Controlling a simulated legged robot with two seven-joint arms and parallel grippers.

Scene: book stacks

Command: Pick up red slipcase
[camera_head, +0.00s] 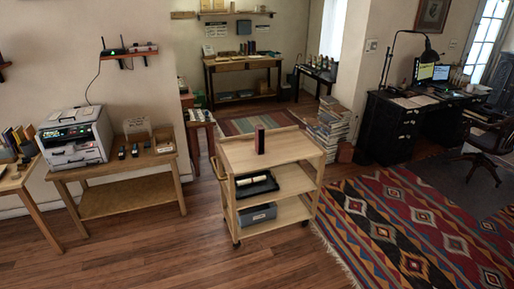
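The red slipcase appears to be the small dark red upright block (260,140) standing on the top shelf of a light wooden cart (290,147). It stands near the middle of that top, with bare wood around it. Neither of my grippers shows in the head view.
The cart's lower shelves hold a black tray (257,186) and a grey box (257,215). A printer (75,137) sits on a table at left. Book stacks (330,125) stand behind the cart. A patterned rug (410,225) lies at right. Wooden floor in front is clear.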

